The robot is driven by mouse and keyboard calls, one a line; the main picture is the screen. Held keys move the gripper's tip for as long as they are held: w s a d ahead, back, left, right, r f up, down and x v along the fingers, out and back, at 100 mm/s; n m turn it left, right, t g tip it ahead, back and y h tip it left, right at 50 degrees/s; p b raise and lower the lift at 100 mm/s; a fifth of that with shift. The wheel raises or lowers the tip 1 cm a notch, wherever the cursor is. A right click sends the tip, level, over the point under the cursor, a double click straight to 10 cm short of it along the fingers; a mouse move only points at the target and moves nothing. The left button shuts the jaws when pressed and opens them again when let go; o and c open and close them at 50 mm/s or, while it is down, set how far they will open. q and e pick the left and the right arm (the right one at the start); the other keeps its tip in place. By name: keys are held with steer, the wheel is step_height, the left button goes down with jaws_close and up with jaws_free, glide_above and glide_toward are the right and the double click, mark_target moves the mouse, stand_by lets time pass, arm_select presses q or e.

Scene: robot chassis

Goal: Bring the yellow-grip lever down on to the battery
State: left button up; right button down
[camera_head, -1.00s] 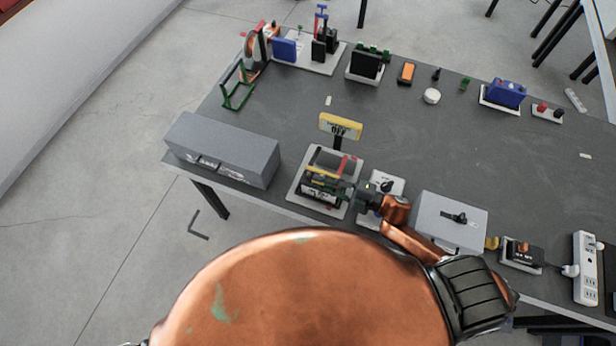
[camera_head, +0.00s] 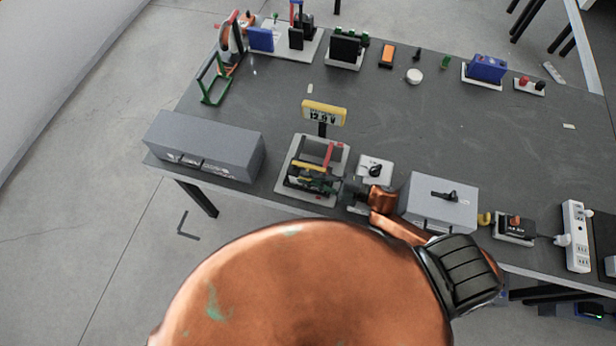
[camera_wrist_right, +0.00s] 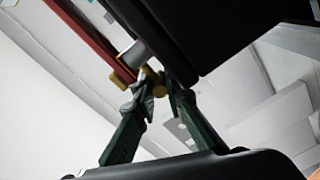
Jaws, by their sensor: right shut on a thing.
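The battery stand (camera_head: 284,190) is a pale base near the table's front edge, with a red bar (camera_head: 328,154) on it. The dark battery (camera_head: 294,183) is partly hidden by the lever and my gripper. The yellow-grip lever (camera_head: 308,166) lies across and just above it; contact cannot be told. My right gripper (camera_head: 318,184) reaches in from the right. In the right wrist view, its green fingers (camera_wrist_right: 153,92) close on a small yellow piece (camera_wrist_right: 151,78), seemingly the lever's grip, beside a large dark block. My left gripper is out of view.
A yellow-framed display (camera_head: 324,113) stands behind the stand. A long grey box (camera_head: 205,146) is to its left. A switch plate (camera_head: 376,167) and a grey box with a black handle (camera_head: 440,203) are to its right. The middle of the table is clear.

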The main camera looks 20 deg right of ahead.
steer(key=shift+f, duration=0.2)
steer(key=c, duration=2)
jaws_free()
steer(key=shift+o, duration=0.2)
steer(key=shift+r, duration=0.1)
step_height(320, 180, up, 10)
steer(key=shift+c, duration=0.4)
